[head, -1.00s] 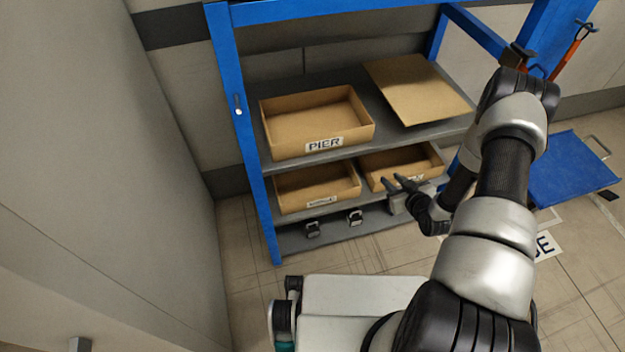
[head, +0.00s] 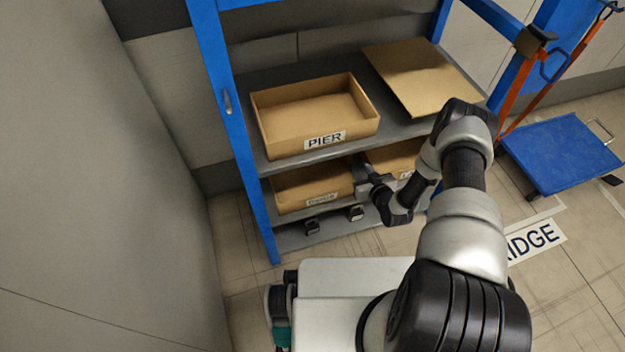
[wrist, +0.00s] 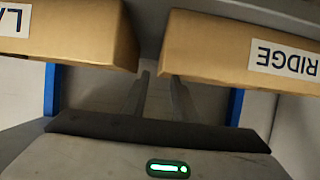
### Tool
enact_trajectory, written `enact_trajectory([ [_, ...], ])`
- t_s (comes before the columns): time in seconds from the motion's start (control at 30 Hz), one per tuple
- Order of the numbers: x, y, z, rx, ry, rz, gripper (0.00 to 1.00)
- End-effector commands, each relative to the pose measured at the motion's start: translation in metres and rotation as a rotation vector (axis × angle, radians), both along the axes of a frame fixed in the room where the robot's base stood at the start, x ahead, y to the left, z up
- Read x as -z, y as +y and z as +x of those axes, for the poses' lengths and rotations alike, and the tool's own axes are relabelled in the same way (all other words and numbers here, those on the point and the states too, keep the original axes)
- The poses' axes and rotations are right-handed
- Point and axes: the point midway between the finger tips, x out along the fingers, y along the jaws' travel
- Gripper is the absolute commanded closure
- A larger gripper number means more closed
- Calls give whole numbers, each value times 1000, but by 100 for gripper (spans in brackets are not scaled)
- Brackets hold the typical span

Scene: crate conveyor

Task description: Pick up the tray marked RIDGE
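The tray marked RIDGE (wrist: 225,52) is a tan cardboard tray at the right of the wrist view, its label upside down there. In the head view it appears to be the left tray (head: 290,203) on the middle shelf, its label too small to read surely. My gripper (wrist: 158,82) is open and empty. Its fingers point at the gap between this tray and its neighbour. In the head view my gripper (head: 366,168) is at the right front of the left tray. I cannot tell whether a finger touches it.
A tray with a label starting LA (wrist: 70,30) stands beside it. A PIER tray (head: 268,143) and a flat tan board (head: 425,75) are on the shelf above. Blue posts (head: 225,115) frame the rack. A blue cart (head: 562,155) and a floor label (head: 535,240) are at right.

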Motion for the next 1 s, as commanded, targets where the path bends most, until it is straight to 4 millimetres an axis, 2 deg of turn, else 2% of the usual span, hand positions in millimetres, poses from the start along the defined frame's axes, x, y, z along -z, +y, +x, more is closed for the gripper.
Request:
enact_trajectory([
  [0.2, 8, 4, 13, 0, 0, -1, 73],
  [0.5, 26, 16, 48, -1, -2, -1, 73],
  [0.8, 26, 17, 51, -1, 1, -1, 73],
  [0.97, 26, 17, 51, 0, 0, -1, 100],
  [1.0, 26, 17, 51, 0, 0, -1, 100],
])
